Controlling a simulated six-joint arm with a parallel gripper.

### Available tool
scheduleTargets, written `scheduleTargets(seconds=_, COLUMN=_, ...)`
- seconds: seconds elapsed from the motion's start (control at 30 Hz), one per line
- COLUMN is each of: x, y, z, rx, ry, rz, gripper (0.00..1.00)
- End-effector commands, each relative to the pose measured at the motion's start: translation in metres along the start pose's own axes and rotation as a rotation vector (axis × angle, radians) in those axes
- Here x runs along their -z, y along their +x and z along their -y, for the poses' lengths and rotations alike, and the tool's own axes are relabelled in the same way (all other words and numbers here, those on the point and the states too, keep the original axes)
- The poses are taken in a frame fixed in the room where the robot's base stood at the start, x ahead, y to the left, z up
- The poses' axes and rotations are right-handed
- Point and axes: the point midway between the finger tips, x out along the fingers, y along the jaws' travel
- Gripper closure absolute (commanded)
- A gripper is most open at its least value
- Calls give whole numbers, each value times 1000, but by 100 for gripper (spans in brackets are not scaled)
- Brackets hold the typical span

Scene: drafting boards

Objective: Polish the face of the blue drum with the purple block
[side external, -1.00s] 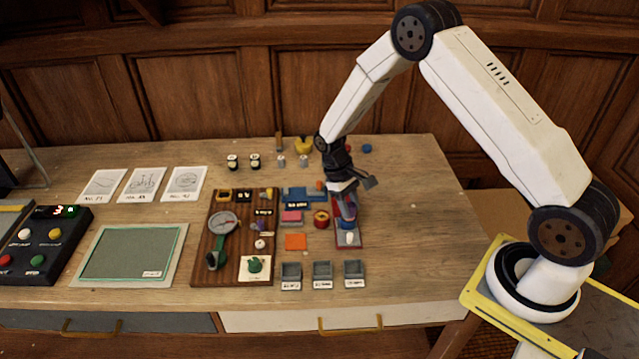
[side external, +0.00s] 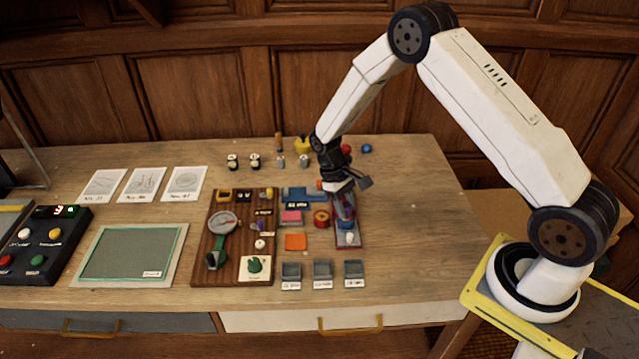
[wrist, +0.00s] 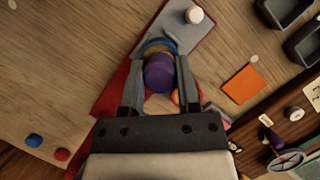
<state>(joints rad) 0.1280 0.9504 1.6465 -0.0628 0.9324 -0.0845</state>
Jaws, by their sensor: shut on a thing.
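My gripper (wrist: 162,82) is shut on the purple block (wrist: 159,76), which shows as a round purple piece between the two grey fingers. Just past the block, a blue and yellow rounded edge (wrist: 160,46) shows in the wrist view, apparently the blue drum. The block largely covers it, and I cannot tell whether the two touch. Under them is a red base (wrist: 109,91) with a grey plate (wrist: 184,37) and a white knob (wrist: 194,15). In the side view my gripper (side external: 344,201) points down over this red base (side external: 356,240), and the block is hard to make out.
An orange square (side external: 295,242) and a red round part (side external: 321,219) lie left of the base. Small grey bins (side external: 322,271) stand in front. A wooden board (side external: 230,255) with tools is farther left. The bench to the right is clear.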

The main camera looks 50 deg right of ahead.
Motion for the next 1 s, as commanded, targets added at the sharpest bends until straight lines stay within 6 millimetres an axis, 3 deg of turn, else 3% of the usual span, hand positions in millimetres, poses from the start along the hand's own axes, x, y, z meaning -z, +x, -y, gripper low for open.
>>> scheduleTargets(seconds=1.0, x=-6, y=3, z=-6, rx=0, ry=0, rz=4, gripper=100)
